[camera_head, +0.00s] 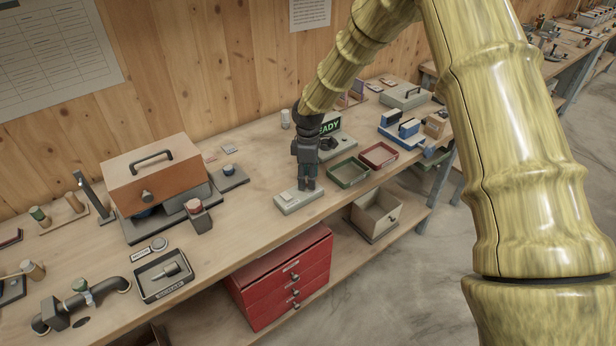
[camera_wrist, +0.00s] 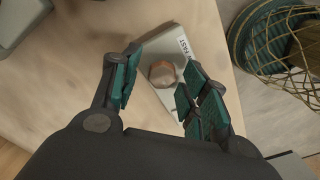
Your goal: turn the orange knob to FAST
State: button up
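The orange knob (camera_wrist: 162,73) shows in the wrist view on top of a pale grey control box (camera_wrist: 180,50), with a label reading FAST beside it. My gripper (camera_wrist: 155,90) is open, its two green-padded fingers on either side of the knob with gaps visible. In the head view my gripper (camera_head: 308,185) points down over the pale box (camera_head: 291,203) near the front edge of the bench. The knob itself is hidden behind my gripper in the head view.
A green tray (camera_head: 349,173) and a red tray (camera_head: 379,156) lie right of the box. A unit with a lit READY display (camera_head: 330,126) stands behind. A red drawer cabinet (camera_head: 285,280) is below.

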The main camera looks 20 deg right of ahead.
jog(key=shift+a, duration=0.1)
notch_tip(320, 180, up, 12)
dwell(0.8)
jog(key=shift+s+f, duration=0.1)
